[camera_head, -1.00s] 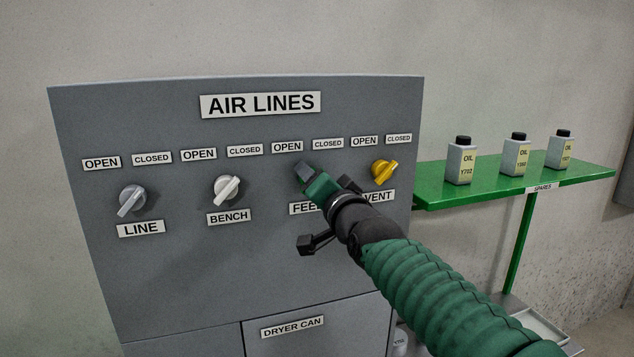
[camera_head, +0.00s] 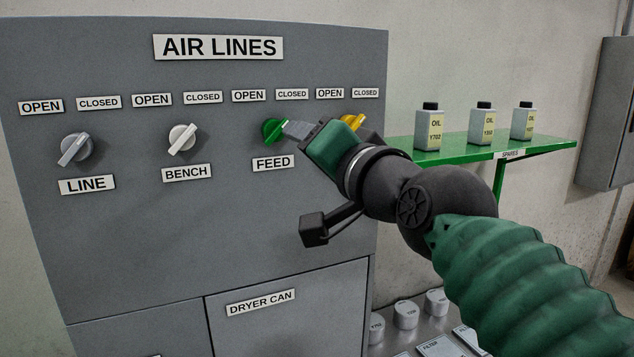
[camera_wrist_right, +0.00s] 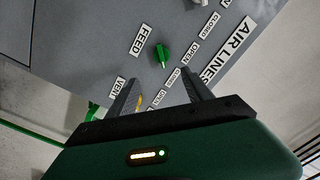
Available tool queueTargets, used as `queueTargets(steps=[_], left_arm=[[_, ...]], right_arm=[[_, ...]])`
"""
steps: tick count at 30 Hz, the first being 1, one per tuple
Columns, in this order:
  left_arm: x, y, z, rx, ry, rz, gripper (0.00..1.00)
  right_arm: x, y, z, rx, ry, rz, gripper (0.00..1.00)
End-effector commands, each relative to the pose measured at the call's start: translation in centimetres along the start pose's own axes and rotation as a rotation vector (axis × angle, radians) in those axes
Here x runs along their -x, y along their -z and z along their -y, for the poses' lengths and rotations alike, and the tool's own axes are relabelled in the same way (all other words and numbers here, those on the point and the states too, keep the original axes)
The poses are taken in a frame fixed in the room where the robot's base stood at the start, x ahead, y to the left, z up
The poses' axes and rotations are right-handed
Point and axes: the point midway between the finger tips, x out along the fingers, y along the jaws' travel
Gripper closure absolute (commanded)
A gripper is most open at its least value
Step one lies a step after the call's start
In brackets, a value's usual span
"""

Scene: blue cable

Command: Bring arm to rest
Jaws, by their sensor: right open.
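My right arm comes in from the lower right in the head view. Its gripper (camera_head: 290,130) is in front of the grey AIR LINES panel (camera_head: 140,250), just right of the green FEED knob (camera_head: 272,131). In the right wrist view the gripper (camera_wrist_right: 160,92) has its two fingers spread wide with nothing between them. The green knob (camera_wrist_right: 162,54) stands beyond the fingertips, clear of them. The yellow knob (camera_head: 354,121) is partly hidden behind my gripper, and its label is covered in the head view. My left gripper is not in view.
The grey LINE knob (camera_head: 75,150) and white BENCH knob (camera_head: 183,138) are on the panel's left. A green shelf (camera_head: 545,145) with oil bottles (camera_head: 430,127) stands at the right. Several round cans (camera_head: 405,314) are below it. A grey wall box (camera_head: 605,115) is far right.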

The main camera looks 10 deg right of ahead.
Motion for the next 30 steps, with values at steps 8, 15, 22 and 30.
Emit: queueTargets(steps=[8, 15, 22, 30], left_arm=[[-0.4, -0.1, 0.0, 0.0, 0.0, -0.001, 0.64], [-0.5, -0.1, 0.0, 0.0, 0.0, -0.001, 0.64], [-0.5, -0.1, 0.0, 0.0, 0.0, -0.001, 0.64], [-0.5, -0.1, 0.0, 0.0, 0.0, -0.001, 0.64]], right_arm=[[1.2, 0.1, 0.1, 0.0, -0.001, 0.001, 0.41], [0.5, -0.9, -2.0, 0.014, -0.037, 0.022, 0.41], [-1.3, -9.6, -17.6, 0.146, -0.305, 0.221, 0.41], [5.7, -23.5, -36.8, 0.327, -0.601, 0.605, 0.41]])
